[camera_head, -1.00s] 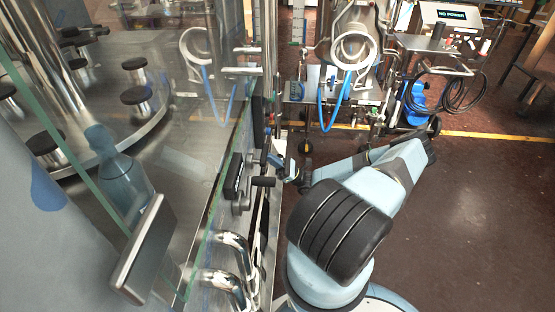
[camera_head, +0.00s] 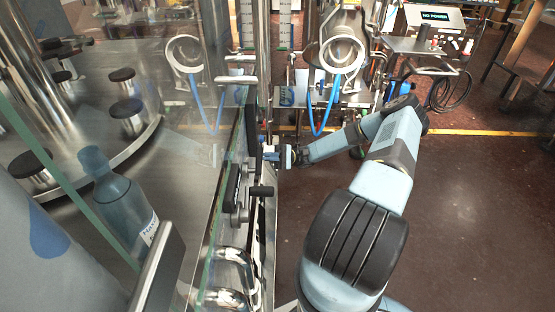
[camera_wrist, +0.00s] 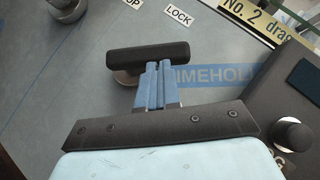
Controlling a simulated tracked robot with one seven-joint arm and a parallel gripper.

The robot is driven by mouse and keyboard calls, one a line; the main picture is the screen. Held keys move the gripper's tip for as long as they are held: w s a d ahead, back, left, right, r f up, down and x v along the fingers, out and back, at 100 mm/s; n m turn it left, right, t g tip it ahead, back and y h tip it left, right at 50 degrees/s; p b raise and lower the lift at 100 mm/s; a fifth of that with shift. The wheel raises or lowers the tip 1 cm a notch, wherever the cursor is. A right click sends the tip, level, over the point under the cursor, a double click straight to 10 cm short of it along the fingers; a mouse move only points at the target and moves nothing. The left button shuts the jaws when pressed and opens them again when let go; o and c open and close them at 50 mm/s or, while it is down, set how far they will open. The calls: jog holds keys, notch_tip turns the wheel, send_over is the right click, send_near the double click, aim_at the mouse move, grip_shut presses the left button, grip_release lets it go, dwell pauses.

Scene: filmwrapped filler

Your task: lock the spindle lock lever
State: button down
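In the wrist view, a lever with a black cylindrical handle (camera_wrist: 148,57) lies nearly level on a blue-grey panel, with a round metal hub partly visible under its left end. A white LOCK label (camera_wrist: 179,15) is above the handle. My gripper (camera_wrist: 160,68) has its two blue fingers together, their tips at the handle's lower edge, right of its middle. I cannot tell whether they touch it. In the head view, my gripper (camera_head: 273,153) is at the machine's right edge; the lever cannot be made out there.
A black knob (camera_wrist: 290,136) is on a dark block at right in the wrist view. In the head view, a black crank handle (camera_head: 261,191) and chrome handles (camera_head: 230,262) stick out along the machine's near side. A glass guard encloses a blue bottle (camera_head: 122,205).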

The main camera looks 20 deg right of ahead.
jog(key=shift+s+a+r+n+g+h, duration=0.35)
jog(key=shift+r+n+h, duration=0.45)
jog(key=shift+n+h, duration=0.5)
jog(key=shift+s+a+r+n+g+h, duration=0.1)
jog(key=shift+s+r+n+h, duration=0.6)
jog(key=shift+n, duration=0.95)
jog(key=shift+s+a+r+n+g+h, duration=0.25)
jog(key=shift+r+n+h, duration=0.6)
jog(key=shift+n+h, duration=0.6)
jog(key=shift+d, duration=0.1)
jog(key=w+a+v, duration=0.1)
jog(key=w+v, duration=0.1)
jog(key=v, duration=1)
jog(key=shift+w+d+f, duration=0.3)
jog(key=shift+w+d, duration=0.05)
jog(key=shift+w, duration=0.2)
